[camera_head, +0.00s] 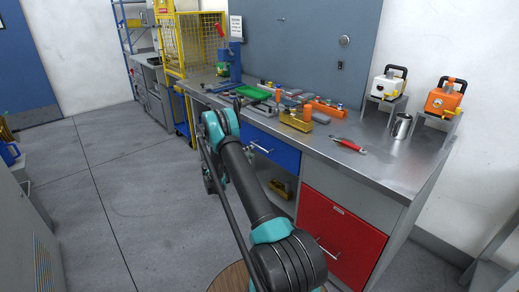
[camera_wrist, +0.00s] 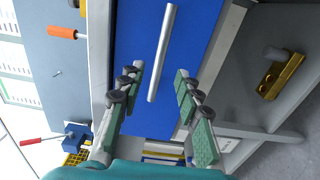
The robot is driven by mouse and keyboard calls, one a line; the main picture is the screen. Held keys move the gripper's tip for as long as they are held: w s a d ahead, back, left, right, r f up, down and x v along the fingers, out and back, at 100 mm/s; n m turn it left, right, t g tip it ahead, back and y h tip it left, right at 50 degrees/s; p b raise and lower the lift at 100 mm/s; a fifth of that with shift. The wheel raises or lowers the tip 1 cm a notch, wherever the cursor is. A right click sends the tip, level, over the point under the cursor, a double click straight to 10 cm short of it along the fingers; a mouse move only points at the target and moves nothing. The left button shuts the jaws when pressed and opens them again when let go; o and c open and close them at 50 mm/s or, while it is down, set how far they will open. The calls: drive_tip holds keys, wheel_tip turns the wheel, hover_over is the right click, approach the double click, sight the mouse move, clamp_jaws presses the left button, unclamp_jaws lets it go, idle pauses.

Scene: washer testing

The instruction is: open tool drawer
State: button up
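The blue drawer (camera_head: 284,153) sits under the workbench top and appears shut. Its silver bar handle (camera_head: 261,147) shows beside my arm. In the wrist view the blue drawer front (camera_wrist: 200,40) fills the upper middle, with the bar handle (camera_wrist: 161,55) running nearly upright in the picture. My gripper (camera_wrist: 160,72) is open, its two fingers apart on either side of the handle's lower part in the picture. Nothing is held, and I cannot tell whether the fingers reach the handle in depth. In the head view my arm mostly hides the gripper.
A red drawer (camera_head: 342,229) with its own handle is to the right, below the bench top (camera_head: 385,165). An open shelf below the blue drawer holds a yellow-brass part (camera_head: 281,187). Several tools lie on the bench. The floor (camera_head: 120,190) at left is clear.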

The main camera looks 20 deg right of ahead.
sight(259, 147)
drive_tip(key=x, duration=0.7)
drive_tip(key=shift+w+d, duration=0.1)
drive_tip(key=shift+d, duration=0.15)
clamp_jaws()
